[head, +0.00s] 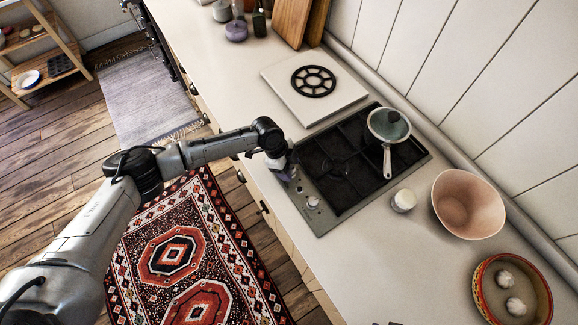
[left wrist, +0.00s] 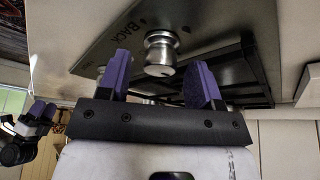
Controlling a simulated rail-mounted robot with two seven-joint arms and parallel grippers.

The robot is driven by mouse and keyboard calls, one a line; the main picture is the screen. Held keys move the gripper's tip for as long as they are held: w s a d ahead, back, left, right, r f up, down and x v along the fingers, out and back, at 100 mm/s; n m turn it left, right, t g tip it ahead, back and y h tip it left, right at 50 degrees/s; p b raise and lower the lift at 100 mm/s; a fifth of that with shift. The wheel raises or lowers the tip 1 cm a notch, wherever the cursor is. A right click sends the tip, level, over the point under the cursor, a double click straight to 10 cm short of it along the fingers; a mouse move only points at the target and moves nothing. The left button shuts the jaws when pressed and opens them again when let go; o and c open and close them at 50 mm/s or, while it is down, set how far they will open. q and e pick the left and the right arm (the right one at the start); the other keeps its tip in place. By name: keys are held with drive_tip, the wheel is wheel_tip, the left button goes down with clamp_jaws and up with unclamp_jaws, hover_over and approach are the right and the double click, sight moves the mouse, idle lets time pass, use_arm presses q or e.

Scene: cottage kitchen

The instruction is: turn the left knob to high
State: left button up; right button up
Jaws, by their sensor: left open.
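The cooktop (head: 340,165) is set in the counter, with its control strip along the near left edge. My left gripper (head: 284,172) is at the far end of that strip, over the place of the left knob, which it hides in the head view. In the left wrist view a round silver knob (left wrist: 161,52) stands just beyond and between the open purple fingertips of my left gripper (left wrist: 162,80); I cannot tell whether they touch it. The word BACK is printed beside it. Another knob (head: 313,201) is nearer. My right gripper (left wrist: 38,118) shows small at the left wrist view's left edge.
A lidded pan (head: 389,124) sits on the cooktop's far right part. A white jar (head: 403,200), a pink bowl (head: 468,204) and a round dish (head: 485,290) stand to the right. A pale board with a black trivet (head: 314,81) lies behind.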

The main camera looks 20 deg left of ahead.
use_arm(q)
drive_tip(key=shift+f, duration=0.1)
use_arm(e)
drive_tip(key=shift+a, duration=0.1)
